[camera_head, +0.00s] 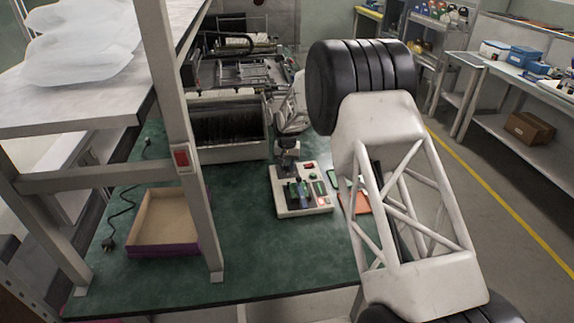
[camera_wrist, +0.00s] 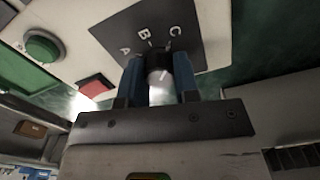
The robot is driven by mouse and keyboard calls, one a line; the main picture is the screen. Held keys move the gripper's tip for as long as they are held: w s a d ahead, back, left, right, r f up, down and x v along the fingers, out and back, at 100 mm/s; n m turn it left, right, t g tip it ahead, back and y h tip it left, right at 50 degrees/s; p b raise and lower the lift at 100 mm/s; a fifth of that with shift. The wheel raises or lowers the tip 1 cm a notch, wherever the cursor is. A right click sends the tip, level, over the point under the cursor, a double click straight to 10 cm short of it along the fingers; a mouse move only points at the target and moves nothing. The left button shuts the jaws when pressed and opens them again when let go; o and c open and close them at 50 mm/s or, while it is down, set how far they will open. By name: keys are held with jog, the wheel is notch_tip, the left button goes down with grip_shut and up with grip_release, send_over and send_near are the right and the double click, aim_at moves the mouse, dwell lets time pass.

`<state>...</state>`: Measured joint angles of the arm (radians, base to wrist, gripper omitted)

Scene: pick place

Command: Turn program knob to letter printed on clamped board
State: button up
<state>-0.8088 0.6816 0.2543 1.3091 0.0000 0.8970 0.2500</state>
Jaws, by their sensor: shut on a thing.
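A pale control box (camera_head: 305,209) stands on the green bench in the head view. In the wrist view its dark dial plate (camera_wrist: 205,20) carries the letters A, B and C in an arc. The black program knob (camera_wrist: 158,62) sits below the letters, between the two blue fingers of my gripper (camera_wrist: 159,78). My gripper is shut on the knob. The fingers hide the knob's sides, and I cannot tell which letter it points at. A green panel (camera_wrist: 22,75) shows at the left edge; no letter on it is readable. I cannot make out a clamped board for certain.
A green button (camera_wrist: 42,46) and a red square (camera_wrist: 96,87) lie left of the dial. In the head view, a shallow cardboard tray (camera_head: 160,222) is left of the rack post (camera_head: 180,158). A grey machine (camera_head: 230,125) stands behind. The bench front is clear.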

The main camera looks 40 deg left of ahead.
aim_at(288, 164)
jog(key=o, duration=0.9)
jog(key=shift+r, duration=0.1)
jog(key=shift+r, duration=3.8)
jog(key=shift+w+d+r, duration=0.1)
